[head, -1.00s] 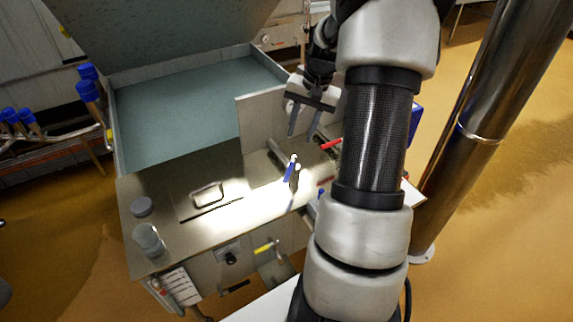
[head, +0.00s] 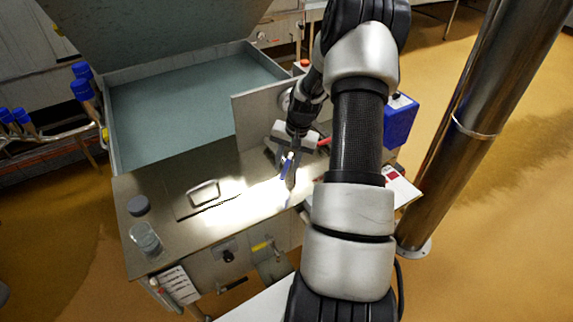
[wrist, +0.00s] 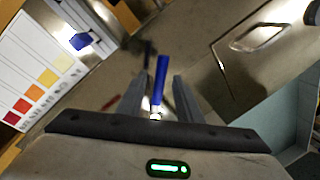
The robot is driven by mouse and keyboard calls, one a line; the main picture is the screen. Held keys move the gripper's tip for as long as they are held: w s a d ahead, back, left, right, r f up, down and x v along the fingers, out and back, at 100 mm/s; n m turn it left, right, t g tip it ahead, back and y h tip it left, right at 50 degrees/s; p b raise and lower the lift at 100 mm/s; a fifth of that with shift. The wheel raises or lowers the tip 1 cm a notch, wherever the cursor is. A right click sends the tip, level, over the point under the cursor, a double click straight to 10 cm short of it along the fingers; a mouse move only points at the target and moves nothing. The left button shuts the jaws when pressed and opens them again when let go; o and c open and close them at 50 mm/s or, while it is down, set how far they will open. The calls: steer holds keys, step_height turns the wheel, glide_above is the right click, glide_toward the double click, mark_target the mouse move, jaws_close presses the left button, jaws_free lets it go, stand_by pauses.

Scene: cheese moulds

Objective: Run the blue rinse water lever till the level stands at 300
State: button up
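The blue lever (head: 287,166) stands upright on the steel bench top beside the vat. It also shows in the wrist view (wrist: 160,80), between my two fingers. My gripper (head: 281,164) has come down over the lever from behind. In the wrist view my gripper (wrist: 158,97) is open, with a finger on each side of the lever and a visible gap to each. A level scale with a 300 mark cannot be made out in these views.
A red lever (head: 324,141) is just behind my gripper. The grey vat (head: 109,130) holds pale liquid behind the bench. A recessed handle (head: 203,193) and a clear jar (head: 146,238) are to the left. A colour chart (wrist: 35,85) and a blue box (head: 400,120) are nearby.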

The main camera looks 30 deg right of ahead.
jaws_close()
steer(key=shift+w, duration=0.1)
steer(key=shift+w+a+m+t+h+b, duration=0.1)
steer(key=shift+w+a+m+h+b, duration=0.25)
steer(key=shift+w+m, duration=0.85)
steer(key=shift+w+a+m+t+h+b, duration=0.15)
steer(key=shift+w+a+m+b, duration=0.3)
steer(key=shift+m, duration=1.4)
steer(key=shift+w+a+m+t+h+b, duration=0.1)
steer(key=shift+w+a+m+h+b, duration=0.25)
steer(key=shift+w+m, duration=0.9)
steer(key=shift+s+m, duration=0.3)
jaws_free()
